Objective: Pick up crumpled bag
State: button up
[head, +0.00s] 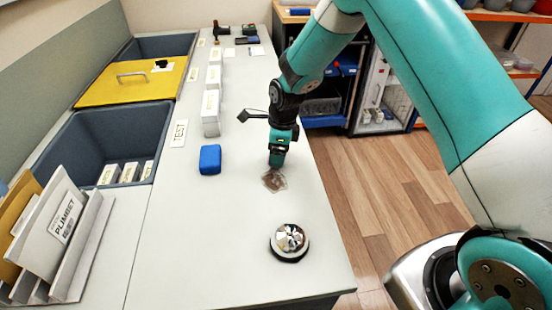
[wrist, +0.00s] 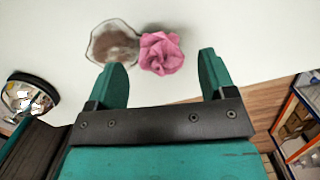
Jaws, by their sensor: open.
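A pink, crumpled, rose-shaped bundle (wrist: 162,53) lies on the pale worktop in the wrist view, ahead of and between the finger lines. A flattened, see-through bag with brown content (wrist: 115,43) lies just left of it, close to or touching it. In the head view the brown see-through bag (head: 274,182) shows just below my gripper (head: 277,162); the pink bundle is not visible there, likely hidden by the gripper. My gripper, also in the wrist view (wrist: 162,70), is open with nothing between its fingers. It points down above the worktop.
A blue block (head: 210,159) and white boxes (head: 211,112) are left of my gripper. Grey bins (head: 105,130) line the left side. The worktop's right edge is close.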

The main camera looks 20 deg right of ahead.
jog(key=shift+w+a+f, duration=0.1)
jog(key=shift+a+f, duration=0.05)
jog(key=shift+f, duration=0.8)
jog(key=shift+c, duration=0.4)
jog(key=c, duration=0.9)
